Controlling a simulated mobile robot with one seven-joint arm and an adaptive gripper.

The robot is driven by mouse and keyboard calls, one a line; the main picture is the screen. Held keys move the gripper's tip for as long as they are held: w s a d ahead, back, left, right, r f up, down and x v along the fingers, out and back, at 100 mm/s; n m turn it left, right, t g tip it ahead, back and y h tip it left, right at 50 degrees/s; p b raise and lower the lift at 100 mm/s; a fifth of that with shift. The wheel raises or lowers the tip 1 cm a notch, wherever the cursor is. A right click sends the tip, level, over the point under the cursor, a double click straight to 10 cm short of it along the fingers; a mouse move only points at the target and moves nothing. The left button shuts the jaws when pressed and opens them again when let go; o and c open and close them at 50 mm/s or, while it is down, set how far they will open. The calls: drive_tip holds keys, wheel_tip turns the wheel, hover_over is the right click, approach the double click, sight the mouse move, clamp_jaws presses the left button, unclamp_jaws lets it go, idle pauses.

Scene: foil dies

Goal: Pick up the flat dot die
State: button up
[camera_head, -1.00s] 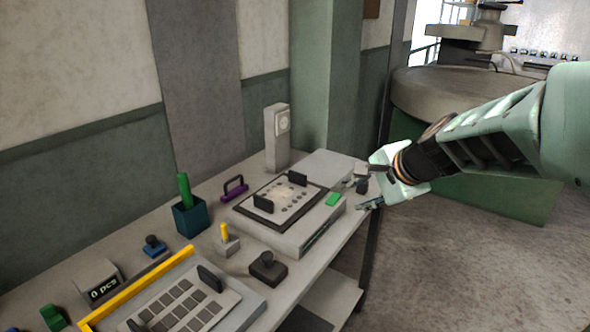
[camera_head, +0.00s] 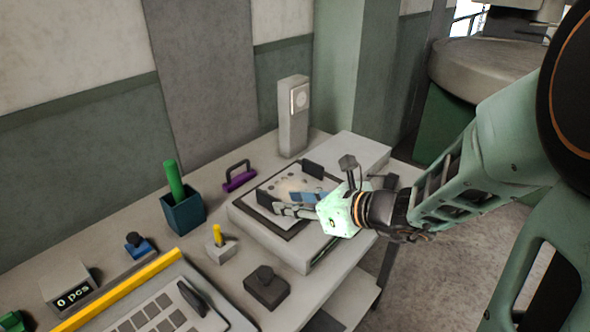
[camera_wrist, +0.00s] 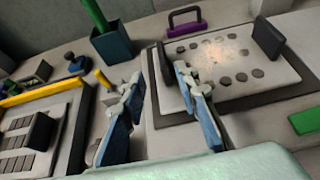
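The flat dot die (camera_head: 290,185) is a light plate with grey round dots and two dark upright handles. It lies in a dark frame on a pale block, and also shows in the wrist view (camera_wrist: 225,72). My gripper (camera_head: 295,203) is over its near right part and hides some of it. In the wrist view my gripper (camera_wrist: 161,98) is open, its two blue-padded fingers apart with nothing between them. The die's left handle (camera_wrist: 162,64) stands just beyond the fingertips; I cannot tell how high the fingers are above it.
A teal cup (camera_head: 183,213) with a green stick, a purple handle (camera_head: 238,179), a yellow-topped switch (camera_head: 219,245) and a dark knob box (camera_head: 266,287) surround the block. A green piece (camera_wrist: 303,120) lies right.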

sight(269, 195)
drive_tip(key=x, duration=0.3)
drive_tip(key=shift+w+a+f, duration=0.1)
drive_tip(key=shift+a+f, duration=0.1)
drive_tip(key=shift+a, duration=0.05)
drive_tip(key=x, duration=0.5)
drive_tip(key=shift+w+a+r+b, duration=0.15)
drive_tip(key=shift+w+r+b, duration=0.15)
drive_tip(key=shift+w+b, duration=0.15)
clamp_jaws()
drive_tip(key=shift+w+r, duration=0.1)
drive_tip(key=shift+r, duration=0.05)
